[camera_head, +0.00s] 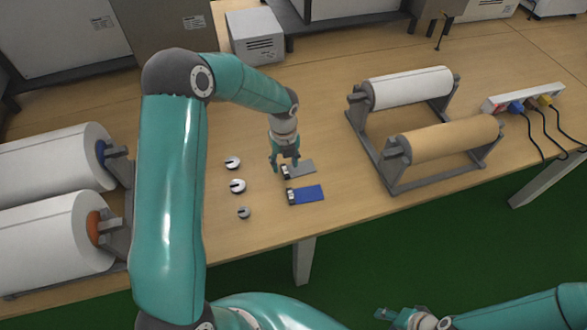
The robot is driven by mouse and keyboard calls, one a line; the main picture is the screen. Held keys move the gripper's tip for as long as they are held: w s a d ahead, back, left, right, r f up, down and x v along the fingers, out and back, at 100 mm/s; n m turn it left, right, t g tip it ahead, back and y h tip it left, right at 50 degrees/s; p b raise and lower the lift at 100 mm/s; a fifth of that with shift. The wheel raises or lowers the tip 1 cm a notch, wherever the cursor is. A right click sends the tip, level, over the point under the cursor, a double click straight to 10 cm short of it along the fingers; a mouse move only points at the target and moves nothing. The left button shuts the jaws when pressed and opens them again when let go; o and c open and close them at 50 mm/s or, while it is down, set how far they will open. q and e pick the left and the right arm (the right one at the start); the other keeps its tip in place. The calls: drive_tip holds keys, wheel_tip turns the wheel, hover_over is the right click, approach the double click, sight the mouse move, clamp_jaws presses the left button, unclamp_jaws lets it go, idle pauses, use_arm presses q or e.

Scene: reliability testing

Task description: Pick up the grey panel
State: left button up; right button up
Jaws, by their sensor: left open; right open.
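The grey panel (302,168) lies flat on the wooden table, with a small dark and white fitting at its left end. My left gripper (285,168) points down over that left end. Its fingers are apart, and whether they touch the panel cannot be told. Part of the panel's left end is hidden behind the fingers. My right gripper (384,314) is at the bottom of the view, in front of the table and away from the panel. Its fingers are small in the picture and nothing shows between them.
A blue panel (309,193) lies just in front of the grey one. Three small round pieces (238,186) stand to the left. Roll stands with a white roll (410,88) and a brown roll (441,139) are to the right. Large white rolls (50,238) are at far left.

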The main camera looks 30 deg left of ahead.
sight(285, 170)
use_arm(q)
drive_tip(key=shift+w+f, duration=0.1)
drive_tip(key=shift+f, duration=1.45)
drive_tip(key=shift+c, duration=0.3)
clamp_jaws()
